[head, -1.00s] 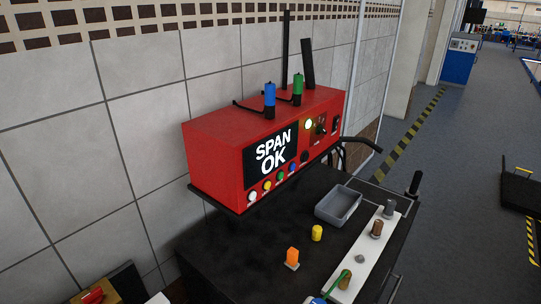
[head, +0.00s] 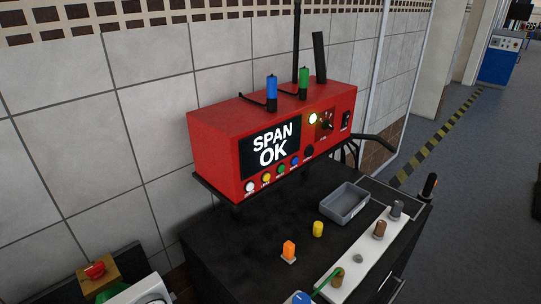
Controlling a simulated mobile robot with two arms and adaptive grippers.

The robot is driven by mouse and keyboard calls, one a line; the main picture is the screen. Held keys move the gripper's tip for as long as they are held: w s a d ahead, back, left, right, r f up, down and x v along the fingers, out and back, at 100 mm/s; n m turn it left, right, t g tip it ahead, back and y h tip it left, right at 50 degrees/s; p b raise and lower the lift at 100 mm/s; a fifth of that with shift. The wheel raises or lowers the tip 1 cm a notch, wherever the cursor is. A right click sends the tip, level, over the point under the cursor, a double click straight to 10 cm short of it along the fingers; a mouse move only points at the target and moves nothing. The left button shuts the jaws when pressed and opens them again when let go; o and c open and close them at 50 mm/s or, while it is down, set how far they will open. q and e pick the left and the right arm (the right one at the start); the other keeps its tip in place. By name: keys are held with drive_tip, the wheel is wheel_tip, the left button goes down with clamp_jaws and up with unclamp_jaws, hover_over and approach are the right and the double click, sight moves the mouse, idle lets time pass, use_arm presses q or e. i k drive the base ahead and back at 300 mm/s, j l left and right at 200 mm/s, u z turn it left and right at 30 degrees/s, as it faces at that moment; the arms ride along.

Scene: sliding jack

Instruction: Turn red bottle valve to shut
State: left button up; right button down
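Neither of my grippers shows in the head view. No red bottle can be made out. A red box-shaped device (head: 215,145) with a lit screen reading "SPAN OK" stands against the tiled wall. A blue cylinder (head: 271,88) and a green cylinder (head: 304,78) stand upright on or behind its top. A red round knob (head: 95,270) sits on a tan box at the lower left; I cannot tell whether it is a valve.
The black cart top (head: 237,250) holds a grey tray (head: 344,201), an orange block (head: 289,249), a yellow cylinder (head: 318,229) and a white strip (head: 365,252) with several knobs. A dark handle (head: 429,186) rises at its right. Open grey floor (head: 485,220) lies to the right.

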sight(96, 272)
drive_tip(key=u, duration=1.4)
